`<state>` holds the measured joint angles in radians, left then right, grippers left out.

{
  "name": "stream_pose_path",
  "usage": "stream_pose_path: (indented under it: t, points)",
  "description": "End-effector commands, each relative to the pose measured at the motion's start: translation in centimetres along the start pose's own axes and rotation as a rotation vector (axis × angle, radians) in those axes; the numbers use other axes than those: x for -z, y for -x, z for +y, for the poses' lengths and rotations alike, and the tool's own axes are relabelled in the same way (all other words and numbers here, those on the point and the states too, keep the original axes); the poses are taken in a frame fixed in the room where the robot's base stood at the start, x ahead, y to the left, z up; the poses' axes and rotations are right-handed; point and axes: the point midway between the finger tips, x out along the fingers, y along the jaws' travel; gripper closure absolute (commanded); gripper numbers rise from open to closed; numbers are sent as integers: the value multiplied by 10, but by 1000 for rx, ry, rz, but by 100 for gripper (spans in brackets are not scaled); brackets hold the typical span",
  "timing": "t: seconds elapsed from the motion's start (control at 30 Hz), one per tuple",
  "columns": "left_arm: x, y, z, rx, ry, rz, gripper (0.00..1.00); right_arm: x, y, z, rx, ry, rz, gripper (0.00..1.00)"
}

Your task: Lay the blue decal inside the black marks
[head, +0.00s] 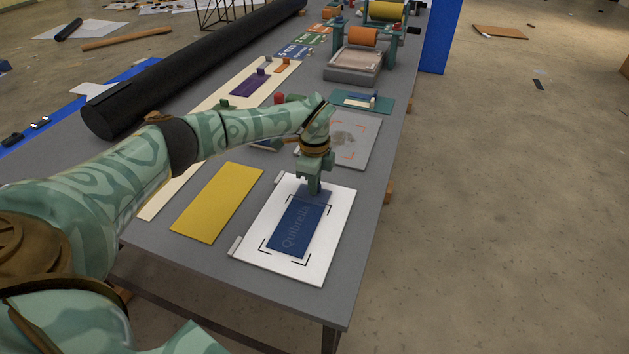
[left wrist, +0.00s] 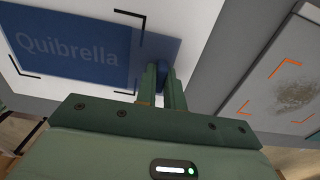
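The blue decal (head: 297,229), lettered "Quibrella", is over a white board (head: 263,212) with black corner marks (head: 265,246). Most of it is within the marks, but its end by my gripper reaches past the marks there. I cannot tell whether it lies fully flat. It also shows in the left wrist view (left wrist: 75,50), where a black mark (left wrist: 128,17) is beside its edge. My right gripper is out of view.
A yellow sheet (head: 217,202) lies left of the board. A grey panel with orange corner marks (head: 362,141) is just beyond it. Further back are a teal piece (head: 378,104), a grey tray (head: 355,62) and rollers. A long black roll (head: 190,70) lies along the left side.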

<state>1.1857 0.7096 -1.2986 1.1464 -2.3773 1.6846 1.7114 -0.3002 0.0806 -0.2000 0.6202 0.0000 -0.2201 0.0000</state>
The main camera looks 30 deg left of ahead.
Motion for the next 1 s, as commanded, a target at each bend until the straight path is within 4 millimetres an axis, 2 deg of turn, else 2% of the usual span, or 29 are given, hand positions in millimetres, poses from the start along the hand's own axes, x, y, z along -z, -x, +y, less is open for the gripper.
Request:
stream_pose_path:
  t: [0.03,0.1,0.37,0.47,0.57,0.8,1.0]
  points:
    - [0,0,0,0,0,0,79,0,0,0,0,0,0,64]
    - [0,0,0,0,0,0,65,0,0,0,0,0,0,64]
    - [0,1,0,1,0,0,65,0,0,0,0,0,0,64]
    - [0,8,-1,3,-1,1,65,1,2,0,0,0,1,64]
    - [0,25,-1,4,0,1,65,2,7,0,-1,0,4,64]
    - [0,91,-1,6,-1,1,65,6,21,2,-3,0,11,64]
    - [0,137,-1,5,-1,1,65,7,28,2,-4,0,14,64]
